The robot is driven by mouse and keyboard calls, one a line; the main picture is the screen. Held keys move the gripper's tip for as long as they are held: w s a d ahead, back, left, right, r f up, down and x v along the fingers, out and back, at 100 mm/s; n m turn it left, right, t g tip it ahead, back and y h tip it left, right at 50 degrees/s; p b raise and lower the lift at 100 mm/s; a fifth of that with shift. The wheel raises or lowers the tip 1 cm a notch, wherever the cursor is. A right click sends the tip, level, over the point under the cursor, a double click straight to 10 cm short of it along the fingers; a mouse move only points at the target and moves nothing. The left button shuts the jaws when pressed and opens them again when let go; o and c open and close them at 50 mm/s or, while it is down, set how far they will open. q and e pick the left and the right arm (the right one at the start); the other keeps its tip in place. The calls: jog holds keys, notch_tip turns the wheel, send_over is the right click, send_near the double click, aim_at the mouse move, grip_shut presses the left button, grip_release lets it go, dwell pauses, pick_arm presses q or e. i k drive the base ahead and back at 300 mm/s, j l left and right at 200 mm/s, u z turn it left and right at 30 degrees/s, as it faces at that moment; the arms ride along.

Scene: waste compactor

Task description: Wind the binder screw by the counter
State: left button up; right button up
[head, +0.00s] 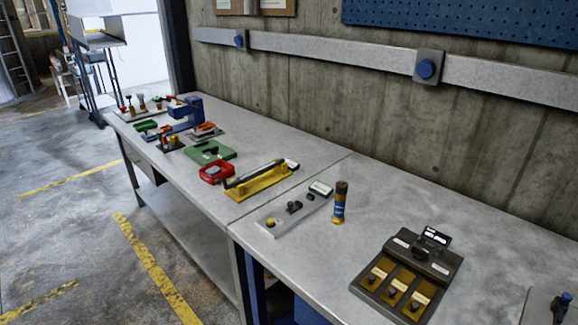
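Neither of my grippers shows in the head view. I cannot tell for sure which item is the binder screw or the counter. A grey plate (293,211) lies on the near bench with small dark knobs, a brass-coloured knob and a small white label plate. To its right, a dark box (407,272) carries three yellow-brown panels with knobs, and a small black display (436,236) stands at its back.
A yellow fixture (261,182), a red item (216,172), a green plate (209,152) and a blue machine (185,113) stand farther left. The bench (480,204) is bare towards the wall.

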aim_at(255, 173)
jog(key=i+j+z, duration=0.15)
jog(key=j, duration=0.25)
jog(key=i+j+z, duration=0.1)
jog(key=j, duration=0.3)
jog(key=i+j+z, duration=0.15)
jog(key=j, duration=0.25)
jog(key=i, duration=0.05)
